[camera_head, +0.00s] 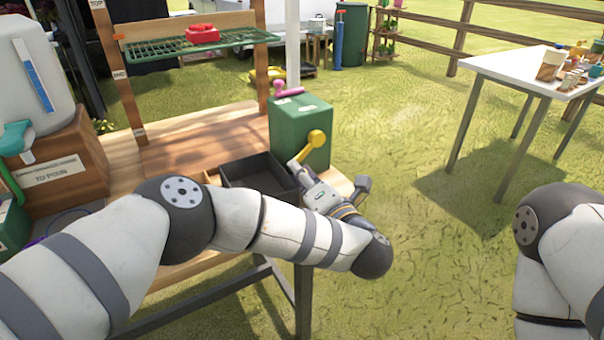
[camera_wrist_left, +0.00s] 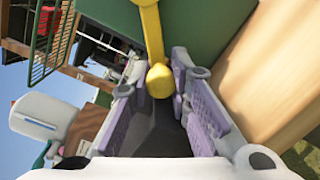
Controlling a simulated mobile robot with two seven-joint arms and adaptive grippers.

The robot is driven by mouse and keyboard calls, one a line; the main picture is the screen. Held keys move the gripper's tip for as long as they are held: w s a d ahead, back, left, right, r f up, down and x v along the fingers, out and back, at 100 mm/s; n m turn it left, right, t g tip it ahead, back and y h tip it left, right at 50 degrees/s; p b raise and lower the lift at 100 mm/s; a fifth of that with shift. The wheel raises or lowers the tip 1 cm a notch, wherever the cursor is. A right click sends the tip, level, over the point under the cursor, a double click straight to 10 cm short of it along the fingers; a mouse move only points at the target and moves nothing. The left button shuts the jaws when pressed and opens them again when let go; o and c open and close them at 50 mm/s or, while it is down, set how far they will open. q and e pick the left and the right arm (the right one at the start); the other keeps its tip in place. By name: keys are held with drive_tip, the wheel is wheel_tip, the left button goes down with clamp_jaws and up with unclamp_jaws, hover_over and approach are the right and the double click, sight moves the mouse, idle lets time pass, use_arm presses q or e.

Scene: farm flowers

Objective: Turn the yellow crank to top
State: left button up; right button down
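The yellow crank (camera_head: 316,139) is on the side of a green box (camera_head: 287,122) at the right end of the wooden bench. Its arm slants down and left from the round upper part toward my left gripper (camera_head: 301,172). In the left wrist view, the crank's round knob (camera_wrist_left: 160,81) shows between the fingertips of my left gripper (camera_wrist_left: 153,82). The purple-padded fingers stand apart, with gaps beside the knob, so the gripper is open. The gripper partly hides the crank's lower end in the head view. My right arm shows at the right, but its gripper is out of view.
A dark open tray (camera_head: 258,168) sits on the bench just left of the gripper. A pink-handled item (camera_head: 289,91) lies on top of the green box. A green wire shelf (camera_head: 190,45) with a red object (camera_head: 202,33) is behind. Grass right of the bench is open.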

use_arm(q)
drive_tip(key=o, duration=0.5)
drive_tip(key=shift+d, duration=0.1)
drive_tip(key=shift+c, duration=0.2)
drive_tip(key=v, duration=0.7)
drive_tip(key=shift+s, duration=0.3)
drive_tip(key=shift+d, duration=0.1)
